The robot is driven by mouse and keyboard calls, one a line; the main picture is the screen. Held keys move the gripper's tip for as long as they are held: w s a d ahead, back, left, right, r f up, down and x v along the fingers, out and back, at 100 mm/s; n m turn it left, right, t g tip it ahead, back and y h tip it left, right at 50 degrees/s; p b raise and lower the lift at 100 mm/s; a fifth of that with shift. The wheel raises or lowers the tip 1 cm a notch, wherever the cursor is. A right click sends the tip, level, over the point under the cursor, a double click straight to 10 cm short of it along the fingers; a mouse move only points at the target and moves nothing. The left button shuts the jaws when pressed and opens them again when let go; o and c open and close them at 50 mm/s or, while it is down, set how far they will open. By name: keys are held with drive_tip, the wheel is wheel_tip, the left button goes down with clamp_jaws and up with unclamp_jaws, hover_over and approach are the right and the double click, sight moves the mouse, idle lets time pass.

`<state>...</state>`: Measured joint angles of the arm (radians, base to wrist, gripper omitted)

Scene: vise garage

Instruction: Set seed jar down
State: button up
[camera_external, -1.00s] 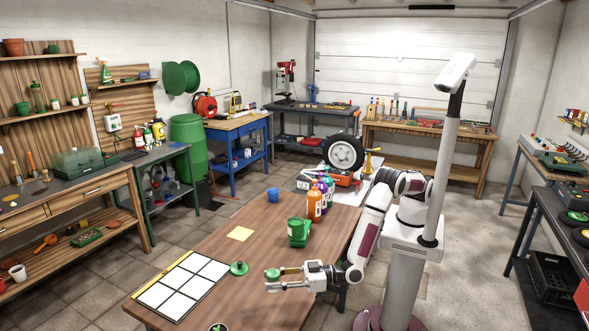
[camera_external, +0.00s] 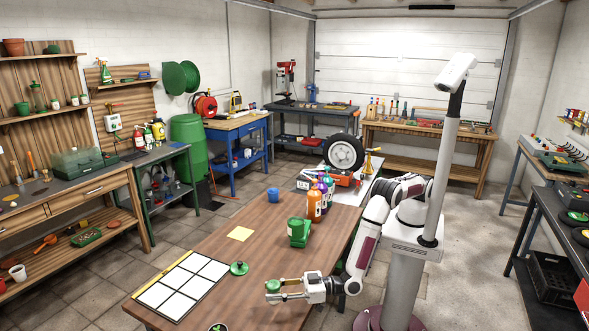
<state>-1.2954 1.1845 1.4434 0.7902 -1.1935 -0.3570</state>
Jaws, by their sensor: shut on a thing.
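The seed jar (camera_external: 272,286) is a small jar with a green top, seen between the fingers of my gripper (camera_external: 283,292) at the front right of the brown wooden table (camera_external: 215,308). My gripper is shut on it. The jar's lower part is partly hidden by the fingers, and I cannot tell whether it touches the tabletop. A similar green item (camera_external: 239,268) stands on the table to the left of my gripper, beside a board with white squares (camera_external: 183,285).
A green container (camera_external: 299,232), several colored bottles (camera_external: 315,203), a blue cup (camera_external: 273,195) and a yellow note (camera_external: 240,233) are on the table further back. A small plant pot (camera_external: 218,327) is at the front edge. The table's middle is largely clear.

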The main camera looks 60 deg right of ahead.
drive_tip(key=shift+f, duration=2.3)
drive_tip(key=shift+f, duration=0.2)
drive_tip(key=o, duration=1.1)
drive_tip(key=shift+v, duration=3.9)
drive_tip(key=shift+o, duration=0.5)
drive_tip(key=shift+a+f, duration=0.1)
drive_tip(key=shift+a, duration=0.05)
